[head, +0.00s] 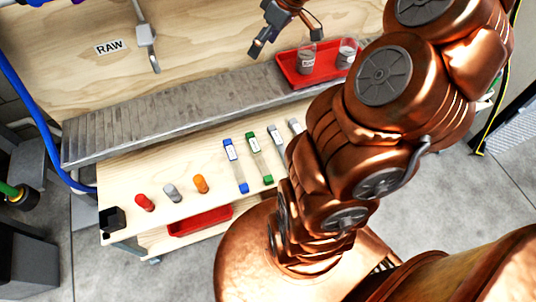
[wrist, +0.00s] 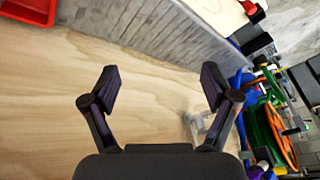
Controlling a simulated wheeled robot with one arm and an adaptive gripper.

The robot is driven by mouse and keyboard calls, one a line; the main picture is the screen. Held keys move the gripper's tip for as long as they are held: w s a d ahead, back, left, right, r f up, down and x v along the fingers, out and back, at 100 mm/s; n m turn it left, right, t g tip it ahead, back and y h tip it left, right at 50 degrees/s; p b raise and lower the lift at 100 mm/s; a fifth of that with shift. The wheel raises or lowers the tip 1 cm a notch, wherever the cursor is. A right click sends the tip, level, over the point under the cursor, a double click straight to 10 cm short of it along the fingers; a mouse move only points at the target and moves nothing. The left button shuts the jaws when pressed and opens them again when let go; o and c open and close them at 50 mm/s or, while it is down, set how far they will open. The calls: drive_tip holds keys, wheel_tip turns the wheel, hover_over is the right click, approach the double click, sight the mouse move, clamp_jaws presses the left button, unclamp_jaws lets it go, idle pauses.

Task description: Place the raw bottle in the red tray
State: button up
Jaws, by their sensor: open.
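A red tray (head: 285,65) sits on the right end of the grey metal ledge, and its corner shows at the top left of the wrist view (wrist: 28,12). Two clear bottles stand upright in this tray. The left bottle (head: 306,62) has a pale label, and the right bottle (head: 346,52) is partly hidden by my arm. The labels are too small to read, so I cannot tell which is the raw one. My gripper (head: 284,40) is above and behind the tray's left side, apart from both bottles. In the wrist view its fingers (wrist: 160,88) are spread and empty.
A RAW sign (head: 108,46) is on the wooden panel, left of a metal tap (head: 147,38). The ledge (head: 170,110) is bare left of the tray. Below, several small coloured items stand on a wooden shelf, with another red tray (head: 200,221) lower down.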

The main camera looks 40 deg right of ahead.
drive_tip(key=s+a+f+m+g+h, duration=0.2)
drive_tip(key=s+a+g, duration=0.3)
drive_tip(key=s+a, duration=1.25)
drive_tip(key=s+a+f+m+g+h, duration=0.1)
drive_tip(key=s+a+f+m, duration=0.1)
drive_tip(key=s, duration=0.6)
drive_tip(key=shift+s+f+m+h, duration=0.2)
drive_tip(key=shift+m+h, duration=0.1)
drive_tip(key=s+p+v, duration=0.2)
drive_tip(key=p+v, duration=1.2)
drive_tip(key=v, duration=0.1)
drive_tip(key=shift+r+t, duration=0.3)
drive_tip(key=shift+r, duration=0.1)
